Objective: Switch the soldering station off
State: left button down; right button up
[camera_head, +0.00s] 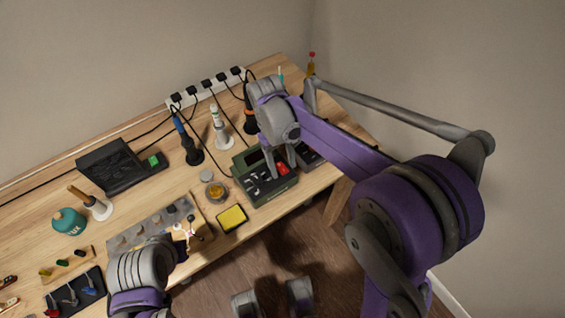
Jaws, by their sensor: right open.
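A dark green station box (281,188) with a display, small knobs and a red switch (283,168) stands near the table's front edge. My right gripper (281,172) is open, its two fingers pointing down over this box, close to the red switch. I cannot tell whether they touch it.
A yellow sponge (232,217), a small round tin (215,191) and a white stand (220,132) are around the green box. A power strip (205,88) with several plugs runs along the back.

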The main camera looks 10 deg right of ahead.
aim_at(277, 163)
pick_arm(q)
jog(key=shift+r+p, duration=0.45)
jog(key=shift+r, duration=0.05)
pick_arm(e)
jog(key=v, duration=1)
jog(key=shift+r, duration=0.35)
pick_arm(q)
jog(key=shift+w, duration=0.1)
jog(key=shift+w+r+p, duration=0.2)
jog(key=shift+r+p, duration=0.6)
jog(key=shift+r, duration=0.1)
jog(key=shift+w+r+p, duration=0.25)
jog(key=shift+r+p, duration=0.5)
jog(key=shift+r, duration=0.2)
jog(key=shift+w+r+p, duration=0.2)
jog(key=shift+r+p, duration=0.6)
jog(key=shift+r, duration=0.1)
pick_arm(e)
jog(key=s+d+m+t, duration=0.1)
jog(key=s+d+t, duration=0.1)
jog(key=s, duration=0.3)
jog(key=s+d+f+m+t, duration=0.1)
jog(key=s+d+t, duration=0.2)
jog(key=s, duration=0.3)
jog(key=s+d+f+m+t+y, duration=0.1)
jog(key=s+d+m+t, duration=0.1)
jog(key=s, duration=0.4)
jog(key=shift+d+f+t, duration=0.2)
jog(key=shift+d+t, duration=0.15)
jog(key=shift+t, duration=0.45)
